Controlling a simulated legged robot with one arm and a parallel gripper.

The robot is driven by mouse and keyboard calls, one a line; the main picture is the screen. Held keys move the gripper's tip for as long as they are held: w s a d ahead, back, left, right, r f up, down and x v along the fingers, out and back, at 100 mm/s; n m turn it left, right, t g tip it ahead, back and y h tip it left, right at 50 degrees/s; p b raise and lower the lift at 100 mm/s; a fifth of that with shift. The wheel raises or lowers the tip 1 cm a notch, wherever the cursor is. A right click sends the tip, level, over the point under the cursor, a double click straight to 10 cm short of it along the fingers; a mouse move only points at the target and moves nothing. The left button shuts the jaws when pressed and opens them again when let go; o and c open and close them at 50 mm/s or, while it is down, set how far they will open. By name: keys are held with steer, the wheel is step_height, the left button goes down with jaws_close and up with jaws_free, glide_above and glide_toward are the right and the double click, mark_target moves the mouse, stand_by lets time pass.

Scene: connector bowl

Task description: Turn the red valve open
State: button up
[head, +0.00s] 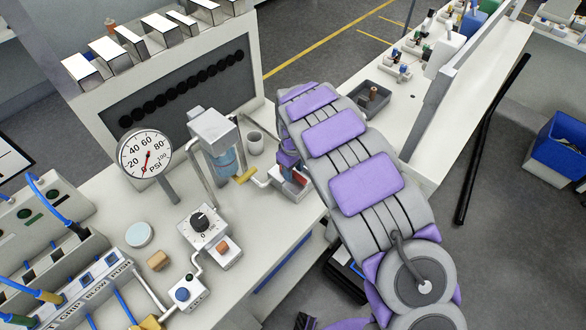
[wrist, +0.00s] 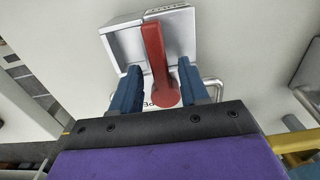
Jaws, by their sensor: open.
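The red valve (wrist: 156,55) shows in the wrist view as a long handle with a round hub at its lower end, in front of a light grey block (wrist: 124,45). My gripper (wrist: 159,67) is open, with one blue finger on each side of the red handle. A gap shows between the handle and each finger. In the head view only a small part of the red valve (head: 300,178) shows, on the bench under my arm. My arm hides the rest of it there.
Left of the valve are a yellow handle (head: 245,175), a clear cylinder unit (head: 222,150) and a grey cup (head: 255,142). A pressure gauge (head: 145,154) and a black dial (head: 200,221) stand farther left. A dark tray (head: 370,98) lies beyond my arm.

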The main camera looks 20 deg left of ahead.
steer(key=shift+a, duration=0.1)
jaws_close()
stand_by(0.5)
